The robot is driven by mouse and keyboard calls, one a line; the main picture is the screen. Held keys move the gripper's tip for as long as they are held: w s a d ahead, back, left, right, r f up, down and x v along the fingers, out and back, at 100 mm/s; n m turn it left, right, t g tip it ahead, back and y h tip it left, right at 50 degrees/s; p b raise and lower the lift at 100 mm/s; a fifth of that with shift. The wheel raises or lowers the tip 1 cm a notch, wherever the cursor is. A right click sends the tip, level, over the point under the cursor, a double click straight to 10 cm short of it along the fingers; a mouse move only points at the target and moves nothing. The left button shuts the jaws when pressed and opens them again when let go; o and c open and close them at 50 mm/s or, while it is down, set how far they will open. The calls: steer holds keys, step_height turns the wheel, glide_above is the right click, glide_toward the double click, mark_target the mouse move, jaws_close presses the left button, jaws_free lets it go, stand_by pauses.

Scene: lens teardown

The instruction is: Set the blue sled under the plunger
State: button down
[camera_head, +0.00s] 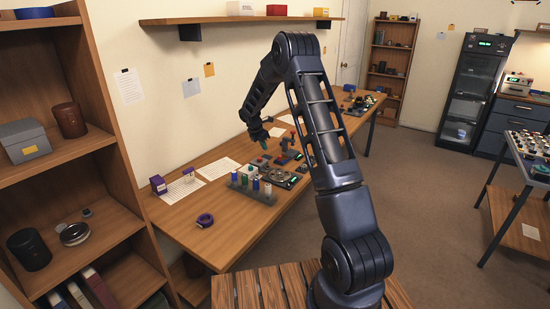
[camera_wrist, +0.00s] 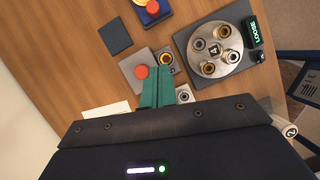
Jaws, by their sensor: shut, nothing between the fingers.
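In the wrist view my gripper (camera_wrist: 157,73) has its teal fingers closed together, with nothing between them. It also shows in the head view (camera_head: 264,147), above the bench. At the top edge of the wrist view is a dark blue piece (camera_wrist: 164,15) with a red knob and a yellow part. It may be the blue sled, but it is cut off by the frame. A grey plate with a red knob (camera_wrist: 141,71) lies just left of my fingertips. A brass-coloured ring (camera_wrist: 165,58) sits just beyond them. I cannot tell which part is the plunger.
A round metal plate (camera_wrist: 215,49) marked 4, with several sockets, sits on a dark base beside a display (camera_wrist: 253,32) reading LOOSE. A dark square pad (camera_wrist: 115,38) lies left. In the head view a rack of cylinders (camera_head: 248,187) and a purple ring (camera_head: 205,220) stand on the bench (camera_head: 225,242).

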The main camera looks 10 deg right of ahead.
glide_toward(278, 162)
steer(key=f, duration=0.1)
steer(key=s+a+f, duration=0.1)
steer(key=f, duration=0.1)
steer(key=a+f, duration=0.1)
steer(key=shift+s+a+f, duration=0.1)
steer(key=shift+s+f, duration=0.1)
steer(key=shift+f, duration=0.1)
steer(key=shift+w+d, duration=0.3)
steer(key=shift+d, duration=0.2)
steer(key=shift+w+d, duration=0.3)
steer(key=shift+d, duration=0.2)
steer(key=shift+w+d, duration=0.45)
steer(key=shift+d, duration=0.3)
steer(key=shift+w+d, duration=0.1)
steer(key=w+d, duration=0.7)
